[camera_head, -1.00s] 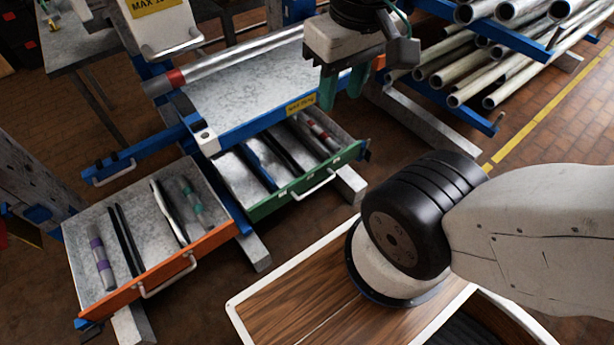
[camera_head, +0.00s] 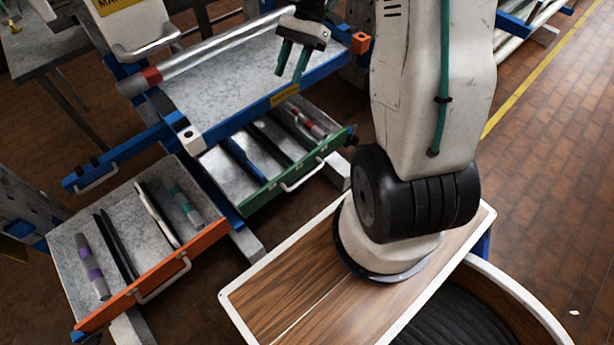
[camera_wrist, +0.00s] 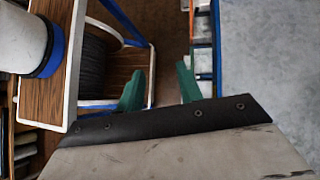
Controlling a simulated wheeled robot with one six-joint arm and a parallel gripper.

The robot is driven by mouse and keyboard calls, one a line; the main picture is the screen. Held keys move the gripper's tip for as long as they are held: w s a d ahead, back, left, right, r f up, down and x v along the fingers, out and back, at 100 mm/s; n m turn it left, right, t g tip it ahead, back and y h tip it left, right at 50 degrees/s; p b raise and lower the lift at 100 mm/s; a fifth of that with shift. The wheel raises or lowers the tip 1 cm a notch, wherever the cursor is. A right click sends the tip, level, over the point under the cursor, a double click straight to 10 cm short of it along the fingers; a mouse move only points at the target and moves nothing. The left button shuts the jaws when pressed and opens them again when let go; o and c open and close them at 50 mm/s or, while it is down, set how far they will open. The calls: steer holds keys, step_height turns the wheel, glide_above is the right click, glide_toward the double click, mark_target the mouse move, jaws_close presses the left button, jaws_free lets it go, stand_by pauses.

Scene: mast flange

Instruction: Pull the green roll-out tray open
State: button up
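The green tray (camera_head: 262,192) has a green front panel with a pale bar handle (camera_head: 303,177) and sits low under a blue-edged shelf. It sticks out partly, showing dark bars and red-banded grey rods inside. My gripper (camera_head: 288,80) is above the shelf, higher than the green tray and apart from its handle. Its two green fingers are spread with nothing between them. The wrist view also shows the open fingers (camera_wrist: 160,92). I cannot clearly make out the green tray or its handle there.
An orange-fronted tray (camera_head: 170,270) stands pulled out at the lower left. The blue-edged shelf (camera_head: 230,85) with a long metal tube (camera_head: 215,55) lies beneath my gripper.

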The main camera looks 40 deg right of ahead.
steer(key=w+d+f+m+t+y, duration=0.1)
steer(key=d+f+m+y, duration=0.15)
steer(key=f, duration=0.35)
steer(key=w+d+f+m+y, duration=0.1)
steer(key=d+f+m, duration=0.25)
steer(key=f, duration=0.25)
steer(key=m+t, duration=1.3)
steer(key=m, duration=1.1)
glide_toward(307, 176)
steer(key=w+a+f, duration=0.1)
steer(key=w+a, duration=0.1)
steer(key=shift+y, duration=0.25)
steer(key=x, duration=0.7)
steer(key=shift+w+f, duration=0.1)
steer(key=shift+f, duration=0.15)
steer(key=shift+d, duration=0.1)
steer(key=shift+c, duration=0.4)
jaws_close()
